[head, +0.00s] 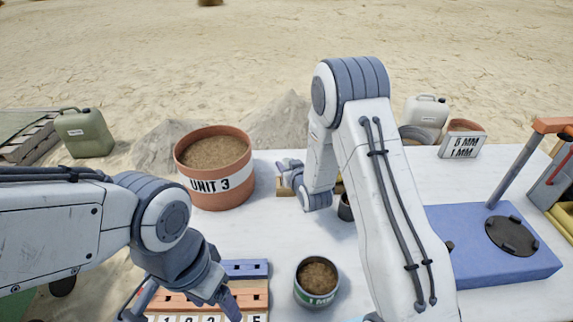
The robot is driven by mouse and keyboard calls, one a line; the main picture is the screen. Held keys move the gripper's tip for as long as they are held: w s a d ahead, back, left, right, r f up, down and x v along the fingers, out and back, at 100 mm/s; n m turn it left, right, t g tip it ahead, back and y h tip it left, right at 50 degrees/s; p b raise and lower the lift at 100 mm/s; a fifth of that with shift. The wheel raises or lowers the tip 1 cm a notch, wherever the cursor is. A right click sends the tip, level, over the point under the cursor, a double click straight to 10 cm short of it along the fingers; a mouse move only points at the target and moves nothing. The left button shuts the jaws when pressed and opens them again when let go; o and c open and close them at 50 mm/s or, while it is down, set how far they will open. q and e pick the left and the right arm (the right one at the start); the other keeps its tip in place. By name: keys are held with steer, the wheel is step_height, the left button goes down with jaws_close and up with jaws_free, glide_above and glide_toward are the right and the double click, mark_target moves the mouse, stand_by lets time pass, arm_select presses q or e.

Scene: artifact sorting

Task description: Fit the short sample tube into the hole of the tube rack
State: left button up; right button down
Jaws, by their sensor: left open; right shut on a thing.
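The low rack (255,299) at the bottom edge has an orange strip with small dark holes and number plates along its front. A blue strip with holes (246,269) lies just behind it. My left gripper (181,308) is open over the left part of the rack, its fingers apart and partly cut off by the frame. My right gripper (289,175) is further back at the table's middle, over a wooden block (285,189). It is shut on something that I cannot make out. I cannot identify the short sample tube; my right arm hides part of the table.
A large terracotta pot marked UNIT 3 (214,165) stands at the back left. A small soil-filled can (317,282) stands right of the rack. A blue box with a black lid (495,245) is at the right. White tabletop between pot and can is clear.

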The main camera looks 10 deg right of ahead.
steer(key=shift+f+b, duration=0.3)
steer(key=shift+f, duration=0.1)
steer(key=shift+c, duration=1.9)
jaws_free()
steer(key=v, duration=1)
steer(key=shift+s+r, duration=0.2)
